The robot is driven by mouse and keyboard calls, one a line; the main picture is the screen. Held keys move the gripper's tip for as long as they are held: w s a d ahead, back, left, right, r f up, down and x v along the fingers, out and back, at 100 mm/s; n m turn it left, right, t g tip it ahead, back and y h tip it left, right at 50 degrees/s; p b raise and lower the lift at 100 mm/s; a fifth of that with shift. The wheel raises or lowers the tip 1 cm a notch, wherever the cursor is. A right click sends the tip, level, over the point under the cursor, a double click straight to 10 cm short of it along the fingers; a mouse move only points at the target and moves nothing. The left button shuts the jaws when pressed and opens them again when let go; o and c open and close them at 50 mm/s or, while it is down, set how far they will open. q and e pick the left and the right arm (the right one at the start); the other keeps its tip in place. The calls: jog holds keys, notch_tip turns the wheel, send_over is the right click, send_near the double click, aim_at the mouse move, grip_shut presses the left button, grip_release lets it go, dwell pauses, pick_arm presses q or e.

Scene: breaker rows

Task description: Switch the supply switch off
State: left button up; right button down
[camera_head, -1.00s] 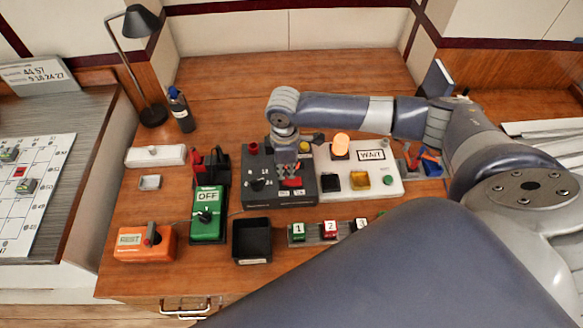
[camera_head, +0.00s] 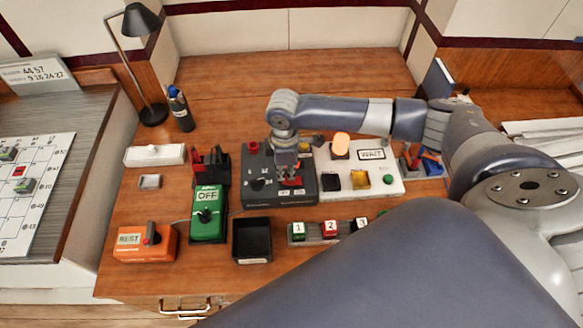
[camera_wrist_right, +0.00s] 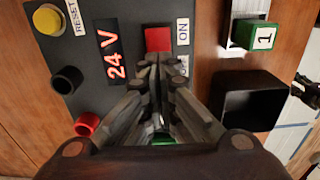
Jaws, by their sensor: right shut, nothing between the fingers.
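The supply switch is a red rocker (camera_wrist_right: 158,39) on a dark box (camera_wrist_right: 110,20) with a lit "24 V" display (camera_wrist_right: 112,54). An ON label (camera_wrist_right: 183,31) and a partly hidden OFF label (camera_wrist_right: 182,66) lie beside the rocker. In the head view the rocker (camera_head: 292,183) shows just below my right gripper (camera_head: 288,173). My right gripper is shut and empty, and its tips (camera_wrist_right: 152,60) are at the rocker's near edge, on the OFF-label side. I cannot tell whether they touch it. My left gripper is not in view.
A white box (camera_head: 385,190) marked WAIT, with an amber lamp (camera_head: 341,146), stands to the right. A green OFF box (camera_head: 207,228), an empty black tray (camera_head: 252,255) and numbered buttons (camera_head: 329,230) stand nearby.

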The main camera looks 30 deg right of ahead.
aim_at(286, 179)
jog(key=shift+f, duration=0.7)
dwell(0.3)
notch_tip(286, 179, up, 7)
jog(key=p, duration=0.8)
jog(key=shift+r, duration=0.1)
dwell(0.5)
